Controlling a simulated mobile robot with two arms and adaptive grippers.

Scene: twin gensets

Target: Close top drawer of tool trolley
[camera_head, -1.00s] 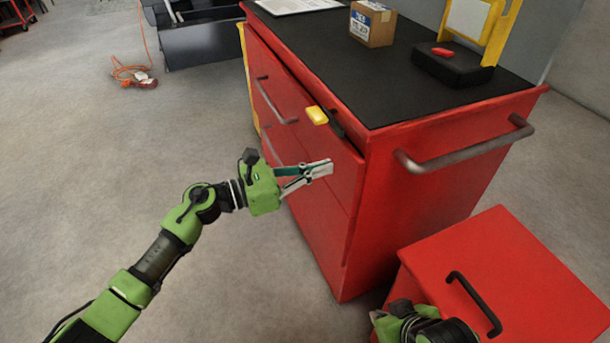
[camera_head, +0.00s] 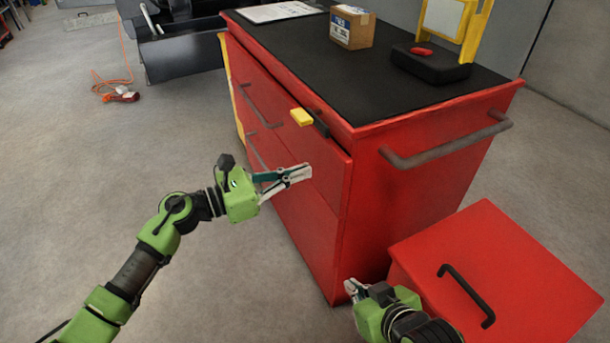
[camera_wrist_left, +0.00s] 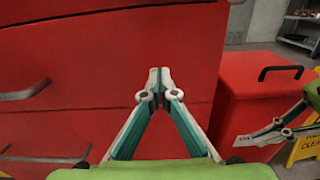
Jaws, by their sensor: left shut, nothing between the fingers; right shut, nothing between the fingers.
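The red tool trolley (camera_head: 425,175) stands right of centre in the head view, with a black top. Its top drawer (camera_head: 285,110) has a grey bar handle (camera_head: 268,106), and its front sits slightly out from the body, with a narrow gap along the top edge. My right gripper (camera_head: 352,288) is shut and empty, low by the trolley's near corner.
A red box (camera_head: 500,270) with a black handle stands beside the trolley at the right. A yellow item (camera_head: 301,116) sits at the drawer's top edge. A cardboard box (camera_head: 351,27) stands on top. An orange cable (camera_head: 127,70) lies on the floor.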

